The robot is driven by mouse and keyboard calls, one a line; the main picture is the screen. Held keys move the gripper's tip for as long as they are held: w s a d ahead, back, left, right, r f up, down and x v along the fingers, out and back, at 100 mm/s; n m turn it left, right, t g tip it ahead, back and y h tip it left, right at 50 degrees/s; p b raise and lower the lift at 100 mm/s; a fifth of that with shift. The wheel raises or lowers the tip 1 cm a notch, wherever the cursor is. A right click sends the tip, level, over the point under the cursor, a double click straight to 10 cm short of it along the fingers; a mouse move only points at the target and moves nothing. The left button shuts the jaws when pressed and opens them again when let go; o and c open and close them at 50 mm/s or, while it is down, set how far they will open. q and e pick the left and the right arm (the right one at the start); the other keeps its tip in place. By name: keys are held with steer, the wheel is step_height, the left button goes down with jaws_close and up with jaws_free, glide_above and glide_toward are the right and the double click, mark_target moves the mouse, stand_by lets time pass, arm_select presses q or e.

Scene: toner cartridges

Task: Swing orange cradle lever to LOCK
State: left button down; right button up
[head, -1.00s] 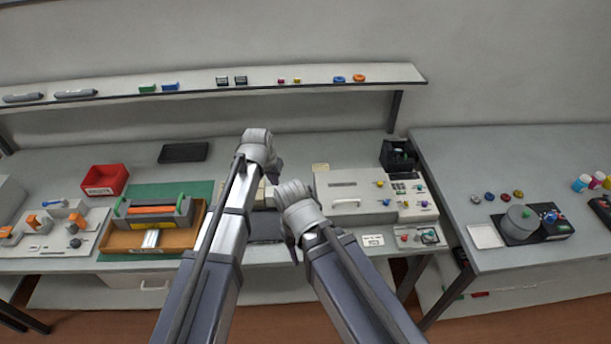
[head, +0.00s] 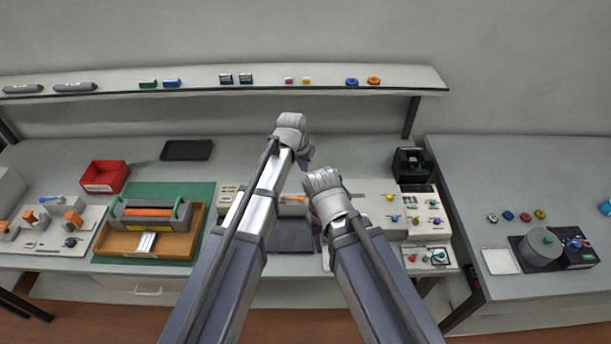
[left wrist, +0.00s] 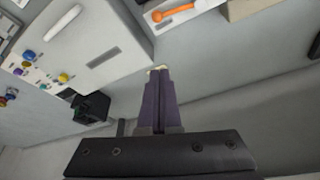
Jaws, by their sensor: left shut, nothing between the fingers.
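A small orange lever (left wrist: 178,14) with a rounded end lies in a pale cradle at the top of the left wrist view. In the head view an orange part (head: 293,199) shows between my two arms, partly hidden by them. My left gripper (left wrist: 159,72) is shut and empty. Its fingertips are apart from the orange lever. In the head view my left gripper (head: 307,160) is over the back of the bench, beyond the cradle. My right gripper (head: 318,238) is mostly hidden behind its own wrist, so its jaws cannot be read. The LOCK mark is not legible.
A white panel unit with coloured knobs (head: 414,222) stands right of the arms; it also fills the upper left of the left wrist view (left wrist: 100,45). A black box (head: 413,165) sits behind it. A wooden tray (head: 178,246) is on the left. A shelf (head: 300,77) spans the back.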

mark_target(292, 198)
arm_select(q)
steer(key=f+b, duration=1)
steer(key=f, duration=0.1)
steer(key=shift+w+d+f+b, duration=0.1)
steer(key=shift+w+d+b, duration=0.05)
steer(key=shift+w+b, duration=0.2)
steer(key=shift+s+a+f, duration=0.15)
steer(key=shift+s+a, duration=0.05)
steer(key=shift+s, duration=0.25)
